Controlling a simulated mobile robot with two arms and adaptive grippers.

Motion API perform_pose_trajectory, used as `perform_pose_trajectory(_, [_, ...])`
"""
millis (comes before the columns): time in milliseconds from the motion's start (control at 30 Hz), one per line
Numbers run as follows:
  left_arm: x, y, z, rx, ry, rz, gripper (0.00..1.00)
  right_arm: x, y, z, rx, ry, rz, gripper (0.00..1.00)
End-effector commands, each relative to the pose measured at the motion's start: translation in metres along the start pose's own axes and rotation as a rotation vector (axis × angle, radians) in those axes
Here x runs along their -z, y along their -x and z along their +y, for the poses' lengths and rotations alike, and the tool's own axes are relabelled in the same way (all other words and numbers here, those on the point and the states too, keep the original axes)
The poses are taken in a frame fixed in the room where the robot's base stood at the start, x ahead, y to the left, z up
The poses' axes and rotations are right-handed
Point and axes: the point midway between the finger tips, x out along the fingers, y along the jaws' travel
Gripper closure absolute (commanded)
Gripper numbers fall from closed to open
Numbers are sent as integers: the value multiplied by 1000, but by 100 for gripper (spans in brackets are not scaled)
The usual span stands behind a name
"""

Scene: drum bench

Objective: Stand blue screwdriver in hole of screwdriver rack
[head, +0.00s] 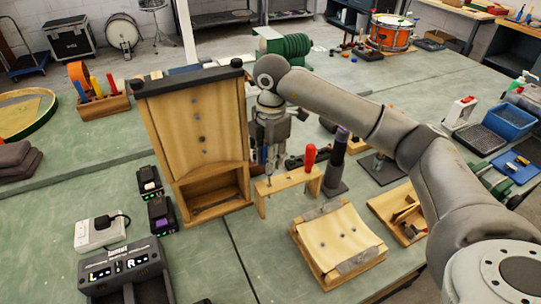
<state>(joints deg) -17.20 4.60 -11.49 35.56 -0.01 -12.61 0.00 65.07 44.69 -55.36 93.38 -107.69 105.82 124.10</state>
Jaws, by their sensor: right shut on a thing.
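The screwdriver rack (287,185) is a small wooden bench shape standing on the green table in the middle of the head view. A red-handled screwdriver (310,157) stands upright in its right part. My right gripper (268,150) points down just behind and above the rack's left part, and it is shut on the blue screwdriver (267,157). Only a little blue shows between the fingers, with a thin shaft below near the rack top. I cannot tell whether the tip is in a hole. My left gripper is not in view.
A tall wooden stand (199,125) rises close left of my right gripper. A dark cone-like tool (337,170) stands right of the rack. A curved wooden piece (338,242) lies in front. Chargers (162,213) sit at left. Clear table lies front-left of the rack.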

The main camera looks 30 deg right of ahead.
Motion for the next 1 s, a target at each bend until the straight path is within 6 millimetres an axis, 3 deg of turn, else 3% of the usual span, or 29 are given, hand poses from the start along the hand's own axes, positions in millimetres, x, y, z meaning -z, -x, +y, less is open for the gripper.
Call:
perform_pose_trajectory(733, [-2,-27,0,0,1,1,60,0,-39,-1,0,0,0,100])
perform_pose_trajectory(1000, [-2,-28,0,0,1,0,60,0,-42,-1,0,0,0,100])
